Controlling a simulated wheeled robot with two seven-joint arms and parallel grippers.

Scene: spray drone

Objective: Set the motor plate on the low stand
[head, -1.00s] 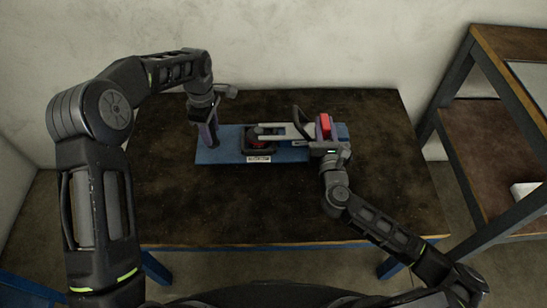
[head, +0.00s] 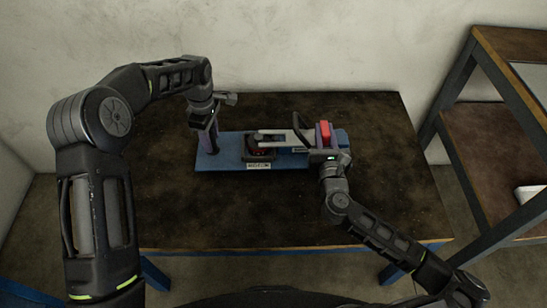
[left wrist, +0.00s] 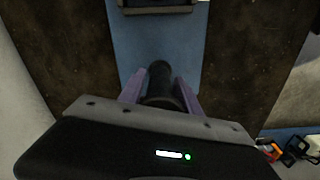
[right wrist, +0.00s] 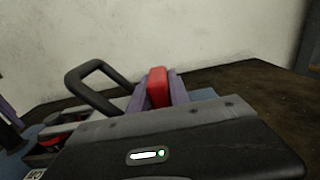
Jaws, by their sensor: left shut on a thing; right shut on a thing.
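The motor plate (head: 230,160) is a long blue board with a small white label (head: 259,166). It lies level above or on the dark tabletop; I cannot tell if it touches. A black-and-red part (head: 257,148) sits mid-board, with a pale bar reaching over it. My left gripper (head: 211,140) is shut on a black upright grip (left wrist: 160,82) at the board's left end. My right gripper (head: 325,138) is shut on a red grip (right wrist: 158,86) at the right end. A black loop handle (right wrist: 95,85) stands beside it. I cannot identify the low stand.
The dark table (head: 250,215) is clear in front of the board. A wood-and-metal rack (head: 480,160) with a lower shelf stands at the right. A wall closes off the back. Small coloured items (left wrist: 290,148) show at the left wrist view's lower right.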

